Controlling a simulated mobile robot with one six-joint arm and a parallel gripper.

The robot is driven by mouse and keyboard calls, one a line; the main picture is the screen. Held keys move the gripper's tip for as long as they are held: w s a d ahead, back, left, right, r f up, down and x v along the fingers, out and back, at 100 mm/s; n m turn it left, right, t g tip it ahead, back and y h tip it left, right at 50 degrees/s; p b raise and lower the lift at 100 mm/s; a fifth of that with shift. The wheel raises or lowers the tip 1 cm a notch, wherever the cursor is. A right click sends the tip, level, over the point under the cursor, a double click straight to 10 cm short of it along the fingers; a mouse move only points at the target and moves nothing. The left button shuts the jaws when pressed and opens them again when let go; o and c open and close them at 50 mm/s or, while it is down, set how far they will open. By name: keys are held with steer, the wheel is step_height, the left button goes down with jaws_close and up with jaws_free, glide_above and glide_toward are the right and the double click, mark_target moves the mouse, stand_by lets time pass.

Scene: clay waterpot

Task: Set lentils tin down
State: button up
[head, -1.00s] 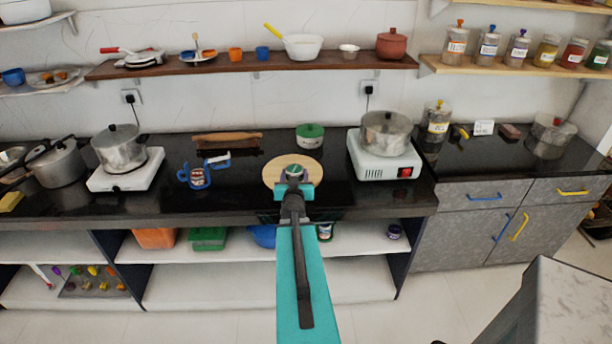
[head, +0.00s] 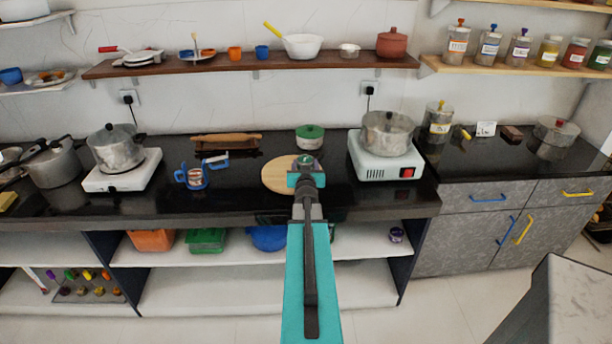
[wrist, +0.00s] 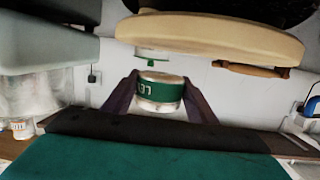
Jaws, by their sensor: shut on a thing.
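The lentils tin (wrist: 160,92) has a dark green label with white letters that appear upside down in the wrist view. My gripper (wrist: 161,82) is shut on it, with one dark finger on each side. In the head view my gripper (head: 306,172) is over the right part of the round wooden board (head: 275,176) on the black counter, and mostly hides the tin. The board also shows at the top of the wrist view (wrist: 210,35). I cannot tell whether the tin touches a surface.
A white cooker (head: 385,165) with a steel pot (head: 388,134) stands right of the board. A green-lidded pot (head: 310,137) and a rolling pin (head: 226,141) lie behind. Black counter between mug and board is clear.

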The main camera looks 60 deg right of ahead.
steer(key=shift+d, duration=0.2)
stand_by(0.4)
steer(key=shift+f+p, duration=0.55)
steer(key=shift+f, duration=1.15)
steer(key=shift+s+f+b, duration=0.1)
steer(key=shift+f+b, duration=0.4)
steer(key=shift+b, duration=0.1)
steer(key=o, duration=1.3)
steer(key=shift+a+f, duration=0.15)
steer(key=shift+c, duration=0.2)
steer(key=shift+r, duration=0.2)
